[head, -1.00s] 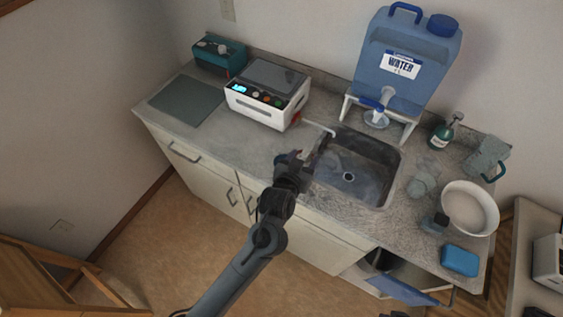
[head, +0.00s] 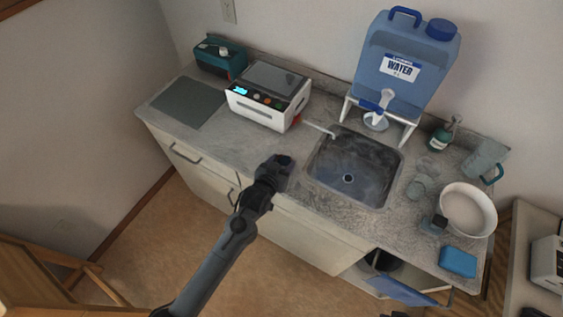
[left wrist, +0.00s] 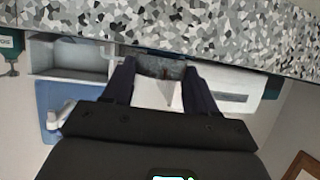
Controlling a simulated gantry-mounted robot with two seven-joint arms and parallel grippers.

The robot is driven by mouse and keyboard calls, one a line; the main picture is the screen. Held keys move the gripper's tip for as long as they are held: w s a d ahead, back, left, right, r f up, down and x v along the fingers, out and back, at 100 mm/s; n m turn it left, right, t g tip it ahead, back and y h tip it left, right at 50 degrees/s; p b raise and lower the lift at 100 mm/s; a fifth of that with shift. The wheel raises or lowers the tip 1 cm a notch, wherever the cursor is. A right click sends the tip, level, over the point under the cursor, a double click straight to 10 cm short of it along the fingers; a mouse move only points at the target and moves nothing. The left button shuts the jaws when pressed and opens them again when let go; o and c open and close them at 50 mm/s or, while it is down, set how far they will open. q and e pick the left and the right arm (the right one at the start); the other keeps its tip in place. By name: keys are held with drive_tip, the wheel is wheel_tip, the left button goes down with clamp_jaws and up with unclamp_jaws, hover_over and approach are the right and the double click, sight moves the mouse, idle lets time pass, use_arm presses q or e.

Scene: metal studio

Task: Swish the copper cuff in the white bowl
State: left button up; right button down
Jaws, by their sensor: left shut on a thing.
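The white bowl (head: 484,201) stands on the right part of the counter, right of the sink. My left gripper (head: 277,164) is near the counter's front edge, left of the sink and well away from the bowl. In the left wrist view its fingers (left wrist: 160,80) stand apart around a small grey-brown piece (left wrist: 162,68), which I take for the copper cuff. Its shape and colour are hard to make out there, and the gripper hides it in the head view. My right gripper is not in view.
The sink (head: 350,170) lies between gripper and bowl. Around the bowl stand a small dark-topped jar (head: 435,225), a blue sponge (head: 458,262), a grey jug (head: 486,157) and a green bottle (head: 441,135). A blue water container (head: 405,65) and a white device (head: 265,98) stand behind.

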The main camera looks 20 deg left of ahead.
use_arm(q)
drive_tip(key=shift+f, duration=0.2)
drive_tip(key=o, duration=1)
drive_tip(key=shift+o, duration=0.2)
